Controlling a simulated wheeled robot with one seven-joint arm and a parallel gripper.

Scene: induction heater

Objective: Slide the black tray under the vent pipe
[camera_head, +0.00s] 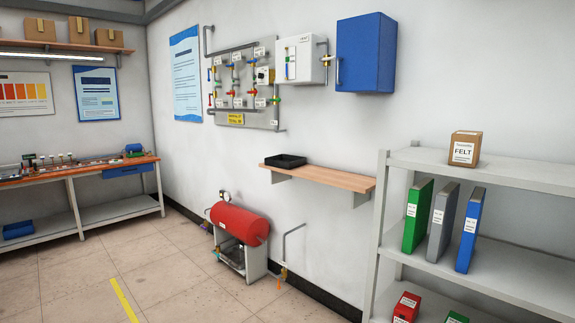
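The black tray (285,165) is shallow and rectangular. It lies flat at the left end of a wooden wall shelf (335,178). A thin grey bent pipe (284,249) stands low by the wall, right of a red cylindrical tank (239,223), with a small brass-coloured fitting near the floor; it may be the vent pipe, but I cannot read a label on it. No tray is visible under it. My gripper is not in view.
A workbench (75,178) is at the left. Valve piping (245,85) and a blue cabinet (360,55) hang on the wall. The tiled floor in front of the tank is clear.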

